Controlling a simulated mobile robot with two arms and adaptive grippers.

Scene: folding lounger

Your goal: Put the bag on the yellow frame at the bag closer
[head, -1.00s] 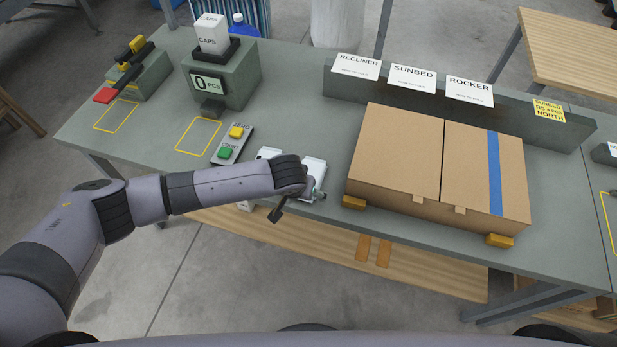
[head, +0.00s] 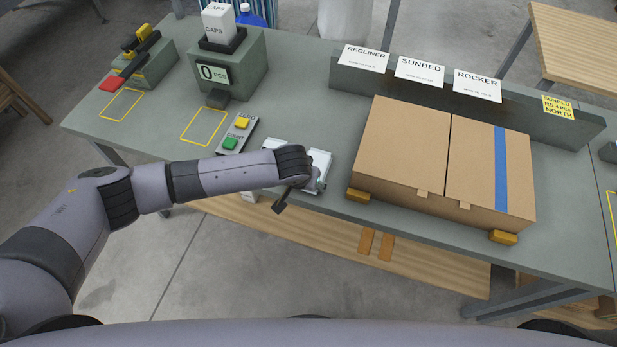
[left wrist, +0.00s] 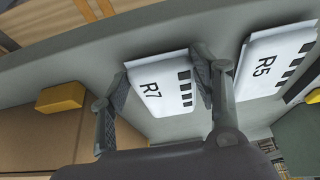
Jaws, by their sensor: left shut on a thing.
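A white bag marked R7 (left wrist: 163,88) lies between the fingers of my left gripper (left wrist: 160,72) in the left wrist view, and the gripper is shut on it. In the head view this bag (head: 319,163) is partly hidden by my left wrist, low at the bench's front edge. A second white bag, marked R5 (left wrist: 272,62), lies beside it. The bag closer (head: 150,62), with a red-tipped lever, stands at the bench's left end. A yellow frame (head: 121,103) is outlined on the bench in front of it. My right gripper is not in view.
A counter with a caps box (head: 228,72) stands right of the closer, with another yellow frame (head: 204,125) before it. A panel with yellow and green buttons (head: 236,133) lies near my left forearm. A large cardboard box (head: 445,160) takes up the bench to the right.

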